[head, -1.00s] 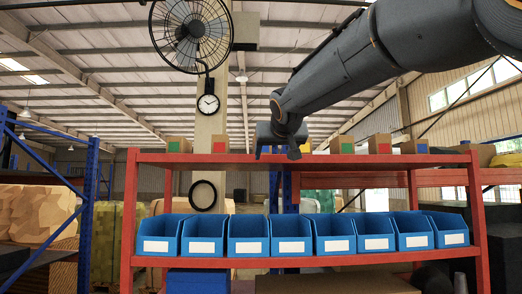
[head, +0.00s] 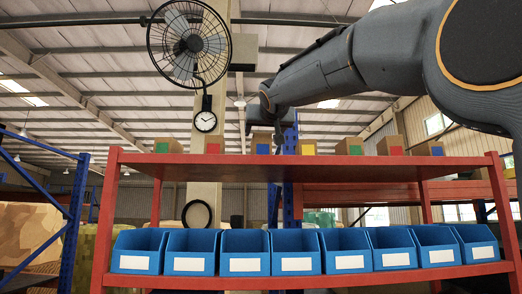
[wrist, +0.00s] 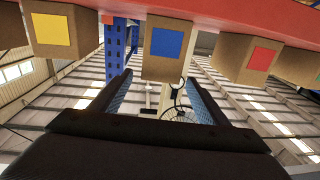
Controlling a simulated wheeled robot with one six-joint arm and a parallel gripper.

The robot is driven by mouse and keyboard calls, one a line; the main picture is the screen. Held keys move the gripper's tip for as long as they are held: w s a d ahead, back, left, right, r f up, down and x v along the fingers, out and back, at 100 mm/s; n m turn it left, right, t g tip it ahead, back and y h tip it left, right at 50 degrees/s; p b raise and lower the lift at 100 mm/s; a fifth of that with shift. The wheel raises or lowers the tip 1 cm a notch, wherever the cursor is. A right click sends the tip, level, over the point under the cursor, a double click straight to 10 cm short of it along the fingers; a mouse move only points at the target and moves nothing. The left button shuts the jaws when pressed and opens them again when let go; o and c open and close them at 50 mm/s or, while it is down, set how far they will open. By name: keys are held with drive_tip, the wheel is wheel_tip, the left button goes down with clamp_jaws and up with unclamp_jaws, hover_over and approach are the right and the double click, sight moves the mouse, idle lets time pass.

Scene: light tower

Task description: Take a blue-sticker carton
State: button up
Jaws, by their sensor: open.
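Several small brown cartons stand in a row on the red shelf's top board. A blue-sticker carton (head: 262,147) is left of the middle, between a red-sticker carton (head: 212,147) and a yellow-sticker carton (head: 306,148).
The red shelf (head: 320,168) has a row of blue bins (head: 244,247) on its lower board. In the wrist view, the yellow-sticker carton (wrist: 52,30) and red-sticker carton (wrist: 262,57) flank the blue one. A fan (head: 188,44) and clock (head: 205,121) are behind.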

drive_tip(key=w+p, duration=0.2)
drive_tip(key=w, duration=0.1)
drive_tip(key=shift+w+a+p, duration=0.15)
drive_tip(key=shift+w+p, duration=0.2)
drive_tip(key=shift+w+a+p, duration=0.1)
drive_tip(key=shift+w+p, duration=0.2)
drive_tip(key=shift+w, duration=0.35)
drive_tip(key=c, duration=1)
drive_tip(key=shift+c, duration=1.1)
